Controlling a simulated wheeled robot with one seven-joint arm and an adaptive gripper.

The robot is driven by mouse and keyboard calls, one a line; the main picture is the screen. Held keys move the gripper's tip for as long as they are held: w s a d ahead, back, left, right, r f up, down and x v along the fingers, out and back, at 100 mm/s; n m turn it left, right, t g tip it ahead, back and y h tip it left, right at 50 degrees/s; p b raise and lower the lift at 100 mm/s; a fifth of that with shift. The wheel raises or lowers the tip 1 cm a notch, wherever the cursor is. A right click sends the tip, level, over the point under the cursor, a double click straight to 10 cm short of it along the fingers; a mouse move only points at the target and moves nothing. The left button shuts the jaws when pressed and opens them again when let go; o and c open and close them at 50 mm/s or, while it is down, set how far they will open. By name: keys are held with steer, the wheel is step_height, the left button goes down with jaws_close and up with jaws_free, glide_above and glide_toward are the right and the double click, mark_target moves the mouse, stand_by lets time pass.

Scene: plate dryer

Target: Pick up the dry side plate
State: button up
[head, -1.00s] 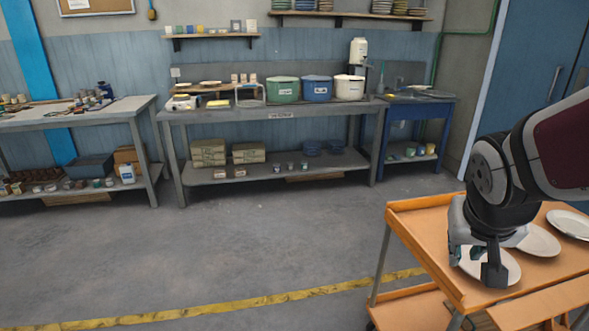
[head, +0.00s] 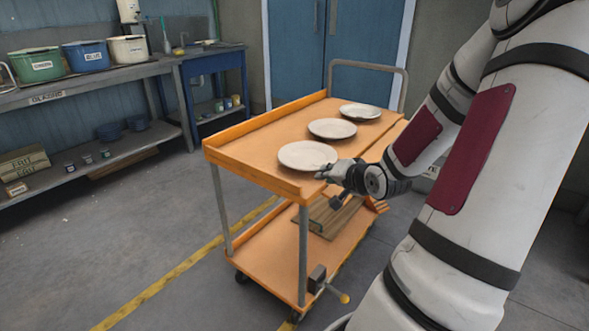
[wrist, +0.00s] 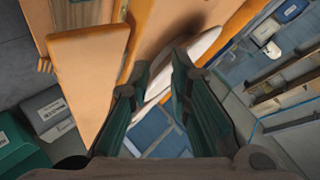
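Three pale plates lie in a row on the orange cart's top: a near plate (head: 307,155), a middle plate (head: 332,128) and a far plate (head: 360,111). I cannot tell from their look which is dry. My gripper (head: 328,172) is at the right edge of the near plate, low beside the cart top. In the wrist view, my gripper's two green-sided fingers (wrist: 160,66) stand apart, with a gap between the tips. A pale plate (wrist: 205,44) shows nearly edge-on at the fingertips, its rim running into the gap. Contact is unclear.
The orange cart (head: 232,152) has a raised rim, a lower shelf and a grey handle (head: 368,64) at the far end. A workbench with bins (head: 85,55) stands left. Blue doors (head: 297,50) are behind. Open floor lies left of the cart.

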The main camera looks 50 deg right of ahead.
steer(key=s+d+m+t+h+b, duration=0.1)
steer(key=d, duration=0.1)
steer(key=s+d+m+t+h+b, duration=0.1)
steer(key=s+d, duration=0.1)
steer(key=s+d+m+t+b, duration=0.1)
steer(key=d+m, duration=0.1)
steer(key=shift+s+h, duration=0.3)
steer(key=shift+h, duration=0.1)
steer(key=b, duration=0.4)
glide_toward(334, 155)
steer(key=x, duration=0.4)
steer(key=shift+w+f, duration=0.35)
steer(key=shift+f, duration=0.05)
steer(key=b+x, duration=0.3)
steer(key=x, duration=0.2)
steer(key=shift+d, duration=0.1)
steer(key=shift+r, duration=0.1)
jaws_close()
